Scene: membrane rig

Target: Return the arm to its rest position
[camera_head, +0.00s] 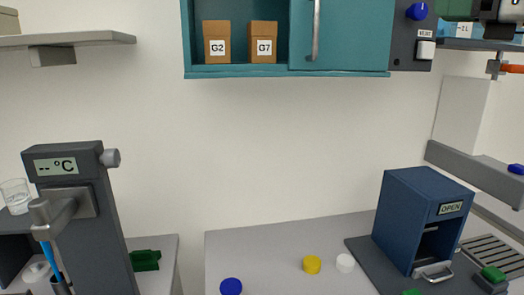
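My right gripper (502,30) shows only in part, as a dark shape at the top right corner, cut off by the picture edge. It is high up, in front of the shelf with blue items beside the teal cabinet. I cannot tell whether its fingers are open or shut, and I see nothing clearly held in it. My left gripper and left arm are not in view.
A teal wall cabinet (340,40) holds boxes G2 (217,46) and G7 (263,46). A blue machine marked OPEN (405,220) stands at right. Yellow (312,265), white (345,263) and blue (231,287) caps sit on the counter (265,250). A temperature device (95,220) stands left.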

